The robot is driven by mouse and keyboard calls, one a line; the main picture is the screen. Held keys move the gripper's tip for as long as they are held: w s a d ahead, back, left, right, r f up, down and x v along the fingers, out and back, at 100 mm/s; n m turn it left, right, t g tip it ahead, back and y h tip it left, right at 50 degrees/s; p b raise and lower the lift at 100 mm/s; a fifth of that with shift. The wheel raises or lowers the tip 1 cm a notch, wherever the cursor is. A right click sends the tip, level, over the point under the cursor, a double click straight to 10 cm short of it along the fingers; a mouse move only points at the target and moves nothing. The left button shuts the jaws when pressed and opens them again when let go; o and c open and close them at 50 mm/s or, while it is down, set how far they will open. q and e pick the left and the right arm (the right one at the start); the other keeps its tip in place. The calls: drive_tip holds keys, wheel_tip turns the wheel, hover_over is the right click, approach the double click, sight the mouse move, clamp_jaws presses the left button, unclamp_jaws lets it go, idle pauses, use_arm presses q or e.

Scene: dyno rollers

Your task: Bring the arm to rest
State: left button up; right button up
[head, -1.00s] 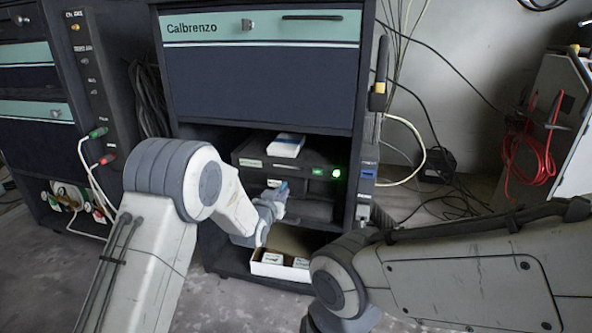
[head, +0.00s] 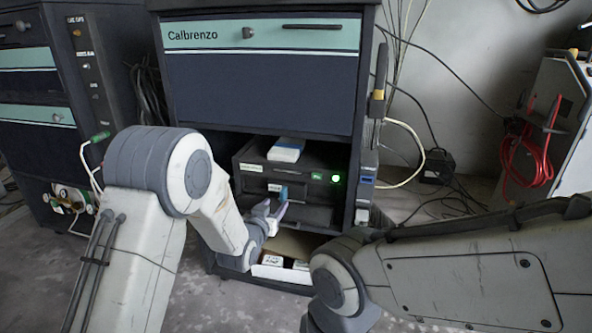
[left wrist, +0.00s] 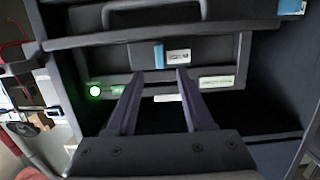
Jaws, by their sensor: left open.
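My left gripper (head: 272,209) is open in the head view, its fingers in front of the lower shelf. In the left wrist view the two fingers (left wrist: 159,75) are spread with nothing between them. Beyond them is the front of a black unit (head: 305,170) with a lit green light (head: 336,178); the light also shows in the left wrist view (left wrist: 95,91). A blue tab (left wrist: 159,54) beside a white label is on the unit's front, apart from the fingers. My right arm crosses the lower right of the head view; its gripper is out of view.
A blue-and-white box (head: 286,149) lies on top of the unit. An open carton (head: 280,273) with small white boxes is below my left gripper. The cabinet (head: 258,95) stands above. Cables and a red coil (head: 533,155) are at the right.

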use_arm(q)
drive_tip(key=s+d+r+m+g+y+p, duration=0.15)
drive_tip(key=s+g, duration=0.25)
drive_tip(key=s, duration=0.6)
drive_tip(key=s+d+r+g+p, duration=0.2)
drive_tip(key=s+g, duration=0.2)
drive_tip(key=s, duration=0.7)
drive_tip(key=s+a+r+m+g+y+p, duration=0.1)
drive_tip(key=s+a+r+g, duration=0.15)
drive_tip(key=s, duration=0.75)
drive_tip(key=s+a+r+m+g+y+p, duration=0.1)
drive_tip(key=s+a+g, duration=0.25)
drive_tip(key=s, duration=0.75)
wheel_tip(320, 180, up, 38)
drive_tip(key=s+g+p, duration=0.1)
drive_tip(key=p, duration=3.6)
